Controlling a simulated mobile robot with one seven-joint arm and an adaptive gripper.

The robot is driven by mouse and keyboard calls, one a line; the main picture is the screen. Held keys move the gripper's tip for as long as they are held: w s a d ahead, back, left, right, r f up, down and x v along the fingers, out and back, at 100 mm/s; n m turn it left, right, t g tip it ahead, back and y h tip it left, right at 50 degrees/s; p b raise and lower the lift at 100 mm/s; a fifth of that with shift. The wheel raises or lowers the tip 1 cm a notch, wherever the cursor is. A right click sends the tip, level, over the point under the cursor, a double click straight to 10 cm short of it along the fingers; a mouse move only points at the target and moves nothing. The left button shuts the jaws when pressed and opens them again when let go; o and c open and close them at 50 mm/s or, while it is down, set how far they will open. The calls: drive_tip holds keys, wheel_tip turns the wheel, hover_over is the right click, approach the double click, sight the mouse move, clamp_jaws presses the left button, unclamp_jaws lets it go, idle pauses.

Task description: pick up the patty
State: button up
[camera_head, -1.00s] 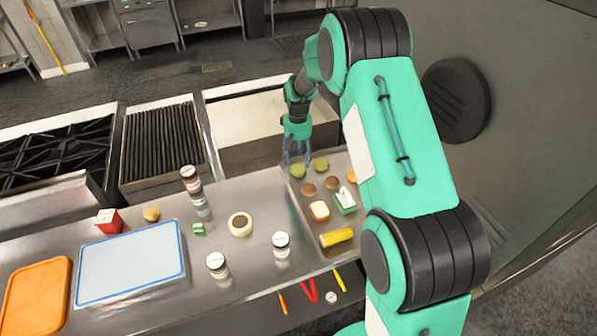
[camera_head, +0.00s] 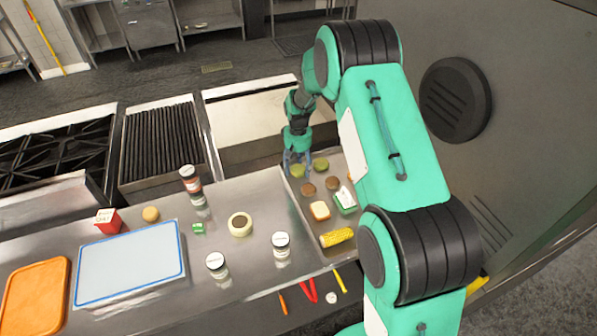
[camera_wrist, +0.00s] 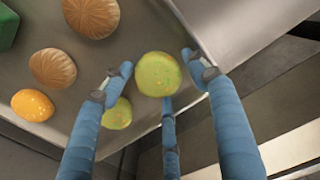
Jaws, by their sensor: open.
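Two green-yellow, patty-like discs lie at the far end of a metal tray (camera_head: 317,236). The left disc (camera_head: 298,172) is by the tray's edge, and the other disc (camera_head: 321,164) is just to its right. My gripper (camera_head: 298,161) is over the left disc, with its blue fingers spread. In the wrist view the left disc (camera_wrist: 158,74) sits between the open fingertips of my gripper (camera_wrist: 160,68), apparently not gripped. The other disc (camera_wrist: 117,113) is partly behind a finger. Whether the fingertips touch the tray is unclear.
The tray also holds brown ridged rounds (camera_wrist: 52,68), an orange round (camera_wrist: 32,105), a green-and-white box (camera_head: 345,199), a bread-like piece (camera_head: 320,210) and corn (camera_head: 337,237). Jars (camera_head: 281,244) and a blue-edged board (camera_head: 130,264) stand left on the counter.

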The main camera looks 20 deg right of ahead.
sight(298, 168)
drive_tip(key=c, duration=1)
drive_tip(key=shift+o, duration=0.2)
drive_tip(key=shift+r, duration=0.15)
drive_tip(key=shift+r, duration=0.55)
wheel_tip(298, 168, up, 2)
drive_tip(key=s, duration=0.5)
drive_tip(key=s+a+r, duration=0.1)
drive_tip(key=s, duration=0.4)
drive_tip(key=s+a+p, duration=0.1)
drive_tip(key=s, duration=0.4)
drive_tip(key=shift+s+a+r, duration=0.1)
drive_tip(key=shift+s+r, duration=0.2)
drive_tip(key=shift+s, duration=0.1)
